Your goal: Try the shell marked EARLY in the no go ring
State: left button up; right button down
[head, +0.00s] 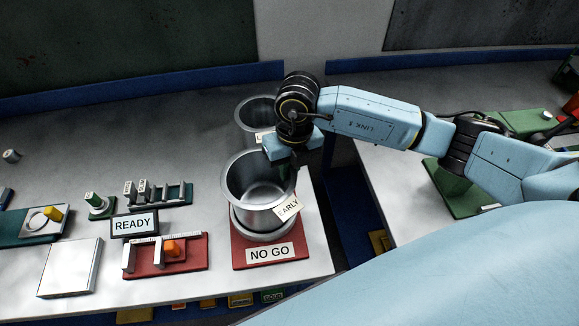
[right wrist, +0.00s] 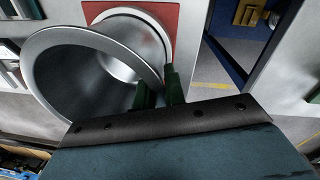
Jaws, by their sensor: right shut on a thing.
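The grey metal shell marked EARLY (head: 252,188) is an open, flared pot with its tag at the lower right. It stands about upright over the no go ring (head: 240,224), a pale ring on a red base lettered NO GO. The shell hides most of the ring, and I cannot tell whether its bottom rests in it. My right gripper (head: 296,160) is shut on the shell's far right rim. The right wrist view shows the green fingers (right wrist: 160,88) on the rim of the shell (right wrist: 60,75), with the ring (right wrist: 148,30) beyond. My left gripper is not in view.
A second metal pot (head: 252,112), its tag partly hidden, stands behind. To the left are a READY sign (head: 133,224), a red fixture with an orange block (head: 190,262), a slotted rack (head: 160,193) and a pale square plate (head: 70,268). A gap separates the tables at right.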

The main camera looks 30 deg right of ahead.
jog(key=shift+f, duration=0.35)
jog(key=c, duration=1.4)
grip_release()
jog(key=r, duration=0.4)
jog(key=r+b, duration=0.1)
jog(key=r, duration=0.4)
jog(key=d+r, duration=0.1)
jog(key=r, duration=0.3)
jog(key=shift+r+b, duration=0.2)
jog(key=shift+b, duration=0.2)
jog(key=shift+s, duration=0.1)
